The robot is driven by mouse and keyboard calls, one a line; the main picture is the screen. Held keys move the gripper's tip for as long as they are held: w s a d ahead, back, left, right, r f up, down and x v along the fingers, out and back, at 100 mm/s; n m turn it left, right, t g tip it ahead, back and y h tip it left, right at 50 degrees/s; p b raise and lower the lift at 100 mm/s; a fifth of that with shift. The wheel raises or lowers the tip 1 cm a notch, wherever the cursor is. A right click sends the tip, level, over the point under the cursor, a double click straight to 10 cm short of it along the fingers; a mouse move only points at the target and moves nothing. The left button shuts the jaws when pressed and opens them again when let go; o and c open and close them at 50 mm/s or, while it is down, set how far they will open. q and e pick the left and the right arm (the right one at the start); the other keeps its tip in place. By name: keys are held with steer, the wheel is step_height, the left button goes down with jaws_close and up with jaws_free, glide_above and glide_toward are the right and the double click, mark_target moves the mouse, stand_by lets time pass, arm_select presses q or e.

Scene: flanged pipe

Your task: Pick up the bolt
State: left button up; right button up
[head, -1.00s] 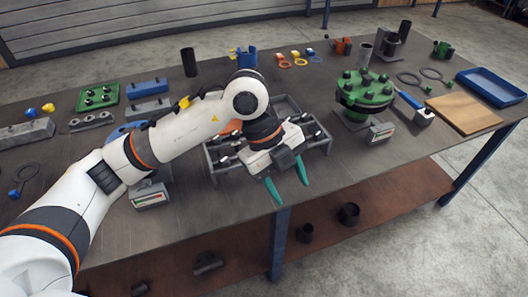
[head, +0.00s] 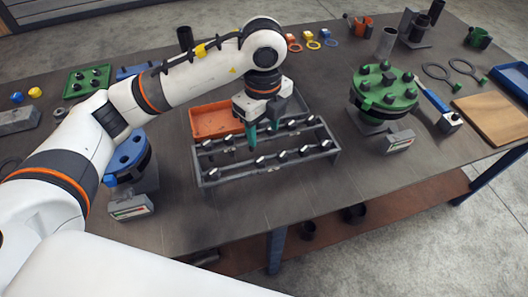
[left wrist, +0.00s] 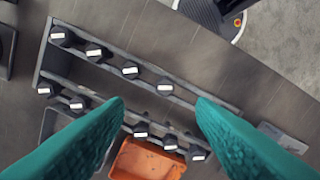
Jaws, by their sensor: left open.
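Several dark bolts with pale-marked heads stand in two rows in a grey rack (head: 262,174). One front-row bolt (head: 282,156) shows clearly, and the bolts also show from above in the left wrist view, such as one bolt (left wrist: 165,88). My left gripper (head: 262,134) points down over the back part of the rack, its teal fingers apart and empty. In the left wrist view the open fingertips (left wrist: 160,103) frame the space between the two rows. The fingers hide some back-row bolts. My right gripper is not in view.
An orange bin (head: 214,121) lies directly behind the rack. A blue flange (head: 125,152) stands left, and a green flange with bolts (head: 384,90) stands right. Bare table (head: 350,195) lies right of the rack, up to the front edge.

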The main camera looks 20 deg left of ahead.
mark_target(260, 160)
arm_select(q)
steer(key=f, duration=0.2)
steer(key=s+f+p, duration=0.1)
steer(key=f, duration=0.1)
steer(key=shift+f, duration=0.3)
steer(key=shift+w+f, duration=0.15)
steer(key=shift+f, duration=0.15)
steer(key=f, duration=0.1)
steer(key=f+p, duration=0.1)
steer(key=f, duration=0.1)
steer(key=f+p, duration=0.1)
steer(key=shift+a+f, duration=0.15)
steer(key=shift+a, duration=0.15)
steer(key=shift+f, duration=0.35)
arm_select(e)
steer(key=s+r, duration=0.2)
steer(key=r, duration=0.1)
arm_select(q)
steer(key=shift+c, duration=0.5)
jaws_close()
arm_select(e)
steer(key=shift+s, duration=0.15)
